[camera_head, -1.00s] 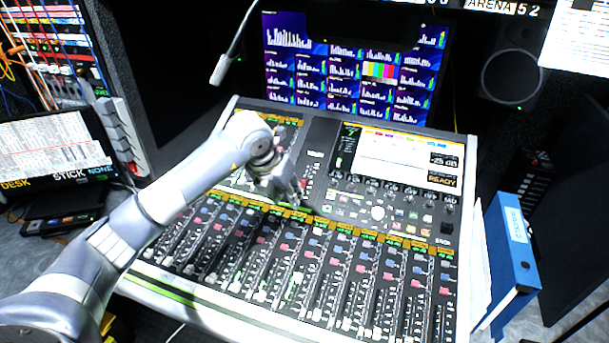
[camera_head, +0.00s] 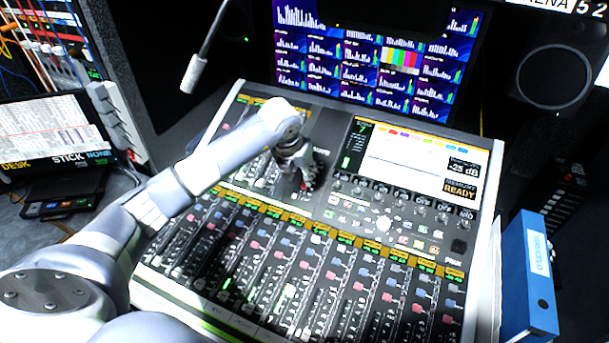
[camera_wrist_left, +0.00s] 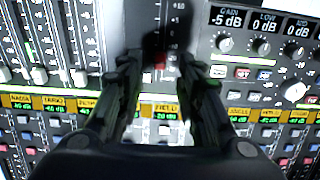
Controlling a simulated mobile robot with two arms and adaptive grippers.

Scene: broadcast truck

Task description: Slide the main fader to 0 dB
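The mixing console (camera_head: 208,318) has a separate fader with a red cap (camera_wrist_left: 160,60) on a dark panel, which I take for the main fader. In the left wrist view the cap lies between my left gripper's fingertips (camera_wrist_left: 158,62). The fingers are apart, with a visible gap on both sides of the cap; I cannot tell whether they are lowered around it. In the head view my left gripper (camera_head: 307,182) points down over this panel, left of the console screen, and hides the cap. The screen's readout (camera_head: 462,167) shows -25 dB. My right gripper is out of view.
A bank of channel faders (camera_head: 290,270) fills the console's front. Knobs (camera_head: 400,200) lie right of the gripper. A gooseneck microphone (camera_head: 194,73) hangs at the upper left, a monitor (camera_head: 350,70) stands behind, and a blue binder (camera_head: 528,275) is at the right.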

